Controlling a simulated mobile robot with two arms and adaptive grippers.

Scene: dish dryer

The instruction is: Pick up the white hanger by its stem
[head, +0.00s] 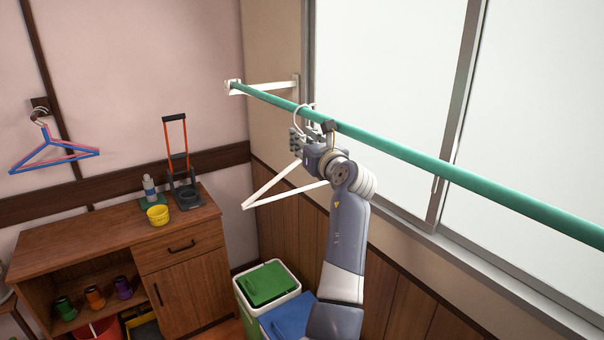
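The white hanger (272,187) hangs by its hook (299,112) from a green rod (400,151). Its lower left corner and parts of its bars show. My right gripper (302,142) is at the hanger's upper part, just below the rod, and hides the stem. The fingers overlap the stem in the picture, but I cannot tell whether they are closed around it. My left gripper is not in view.
The rod runs from a wall bracket (262,88) along the window (385,60). Blue and pink hangers (55,150) hang on the left wall. A wooden cabinet (120,231) holds a bottle (149,188) and yellow cup (157,215). Lidded bins (268,283) stand below.

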